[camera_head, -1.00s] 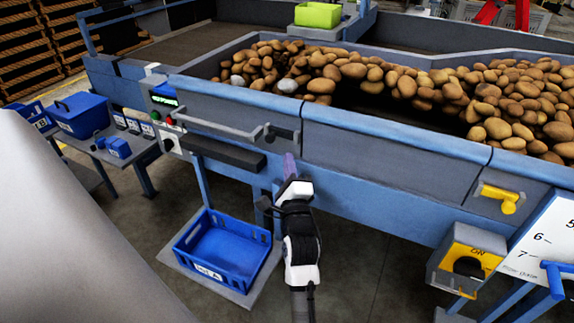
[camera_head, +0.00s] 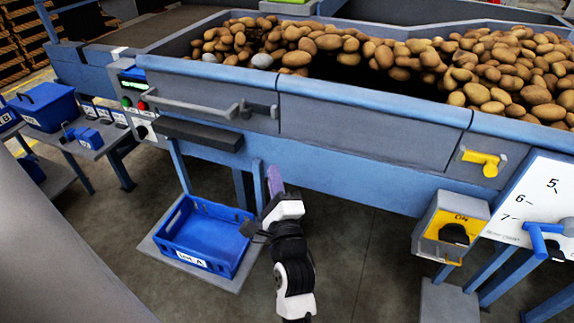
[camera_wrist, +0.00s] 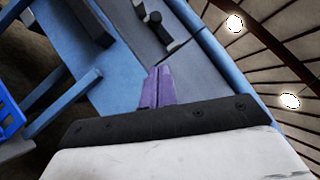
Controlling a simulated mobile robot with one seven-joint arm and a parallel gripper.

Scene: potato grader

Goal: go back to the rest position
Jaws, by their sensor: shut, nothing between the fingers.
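My gripper (camera_head: 274,181) is in front of the blue grader frame, to the right of the blue crate (camera_head: 197,262) on its low shelf. In the wrist view its two purple fingers (camera_wrist: 158,88) lie together with nothing between them. The fingers point up toward the grader's side panel (camera_wrist: 150,45). My white and black arm comes up from the bottom of the head view. No object is in my grip.
The grader (camera_head: 370,105) holds many potatoes (camera_head: 490,75). A grey handle bar (camera_head: 195,108) juts out above the crate. A yellow handle (camera_head: 480,160), a yellow switch box (camera_head: 455,228) and a numbered scale (camera_head: 525,205) stand to the right. Open floor (camera_head: 370,265) lies right of my arm.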

